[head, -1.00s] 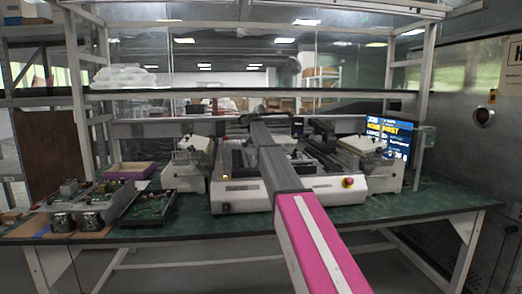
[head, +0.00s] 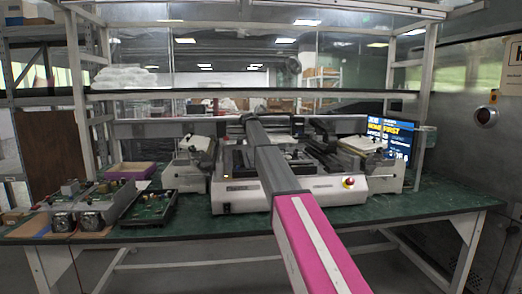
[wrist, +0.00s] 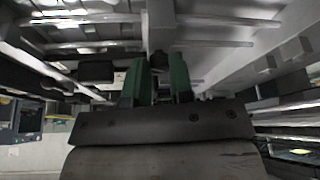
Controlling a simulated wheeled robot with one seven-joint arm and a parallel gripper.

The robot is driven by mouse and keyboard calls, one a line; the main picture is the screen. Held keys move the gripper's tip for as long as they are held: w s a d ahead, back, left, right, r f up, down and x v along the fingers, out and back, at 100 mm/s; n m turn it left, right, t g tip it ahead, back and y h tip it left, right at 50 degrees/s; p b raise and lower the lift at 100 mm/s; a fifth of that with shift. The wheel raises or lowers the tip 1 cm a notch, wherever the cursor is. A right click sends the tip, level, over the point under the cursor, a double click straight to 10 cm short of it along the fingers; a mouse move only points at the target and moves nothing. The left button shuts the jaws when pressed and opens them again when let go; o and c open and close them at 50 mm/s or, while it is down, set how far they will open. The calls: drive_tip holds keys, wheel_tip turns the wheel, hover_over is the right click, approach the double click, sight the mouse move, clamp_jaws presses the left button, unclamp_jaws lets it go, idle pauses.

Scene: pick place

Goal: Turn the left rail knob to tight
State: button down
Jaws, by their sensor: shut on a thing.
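My gripper shows in the wrist view (wrist: 159,82) with two green fingers pointing up in the picture. They are closed around a small dark knob (wrist: 159,61) under a grey rail. The knob's lower part is hidden between the fingers. My arm reaches over the machine's middle and hides the knob and my gripper there. I cannot tell how tight the knob is.
A dark block (wrist: 97,72) hangs left of my fingers in the wrist view. A red button (head: 348,182) is on the machine's front. Circuit units (head: 92,207) and a purple tray (head: 131,171) sit at left; a lit screen (head: 390,138) stands at right. A shelf (head: 250,94) spans above.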

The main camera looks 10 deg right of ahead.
idle(0.3)
drive_tip(key=c, duration=1)
unclamp_jaws()
drive_tip(key=v, duration=1)
drive_tip(key=shift+a+r, duration=0.2)
drive_tip(key=shift+r, duration=0.15)
